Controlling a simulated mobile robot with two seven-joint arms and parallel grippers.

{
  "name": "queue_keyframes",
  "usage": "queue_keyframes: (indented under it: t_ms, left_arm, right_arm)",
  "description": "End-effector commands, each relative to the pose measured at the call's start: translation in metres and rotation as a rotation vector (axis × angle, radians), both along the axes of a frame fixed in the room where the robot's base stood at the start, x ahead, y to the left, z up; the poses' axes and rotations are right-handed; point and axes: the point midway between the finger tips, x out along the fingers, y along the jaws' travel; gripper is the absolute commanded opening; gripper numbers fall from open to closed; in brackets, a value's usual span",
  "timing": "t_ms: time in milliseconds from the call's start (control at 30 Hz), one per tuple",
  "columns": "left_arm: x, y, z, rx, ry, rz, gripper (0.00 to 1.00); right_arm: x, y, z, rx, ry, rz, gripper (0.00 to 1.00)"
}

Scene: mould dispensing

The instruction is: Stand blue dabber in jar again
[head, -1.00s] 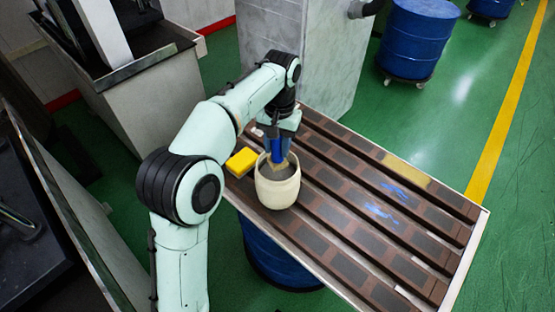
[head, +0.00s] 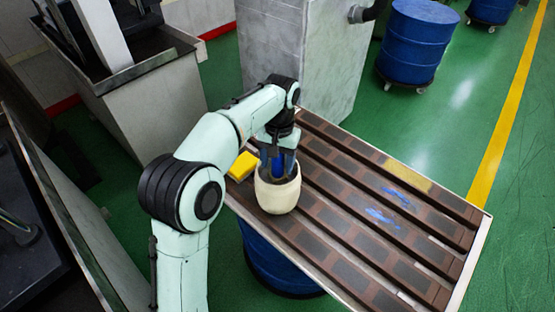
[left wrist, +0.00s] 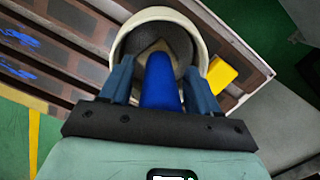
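The cream jar (head: 278,197) stands upright on the slatted table top, and its round rim and dark inside show in the left wrist view (left wrist: 118,42). The blue dabber (left wrist: 160,82) has its pale brown head inside the jar and its blue handle pointing up towards my left gripper (left wrist: 158,72). The fingers are spread on either side of the handle, with a narrow gap at each side. In the head view, my left gripper (head: 278,172) is over the jar mouth with its fingertips at or inside the rim. My right gripper is out of view.
A yellow block (head: 242,166) lies beside the jar on the left. The table (head: 345,222) has raised brown slats and blue smears to the right, otherwise free room. A grey cabinet (head: 310,60) stands behind it. Blue drums (head: 420,45) stand on the green floor.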

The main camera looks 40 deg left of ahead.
Motion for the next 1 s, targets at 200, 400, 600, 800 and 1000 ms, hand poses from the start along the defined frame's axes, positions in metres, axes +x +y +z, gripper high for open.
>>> queue_keyframes:
  t_ms: [200, 400, 600, 800, 1000]
  left_arm:
    - [0.0, 0.0, 0.002, 0.0, -0.001, 0.0, 0.61]
    - [0.003, 0.001, 0.029, 0.001, -0.004, 0.001, 0.61]
    - [0.008, 0.003, 0.074, 0.001, -0.004, 0.001, 0.61]
    - [0.011, 0.004, 0.109, 0.001, -0.002, 0.001, 0.61]
    - [0.012, 0.004, 0.122, 0.0, 0.0, 0.0, 0.61]
  right_arm:
    - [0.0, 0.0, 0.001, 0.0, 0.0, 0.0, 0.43]
    - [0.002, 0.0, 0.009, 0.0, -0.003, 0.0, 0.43]
    - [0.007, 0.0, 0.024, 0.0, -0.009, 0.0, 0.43]
    - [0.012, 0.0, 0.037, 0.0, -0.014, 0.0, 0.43]
    - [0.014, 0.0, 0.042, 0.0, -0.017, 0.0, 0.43]
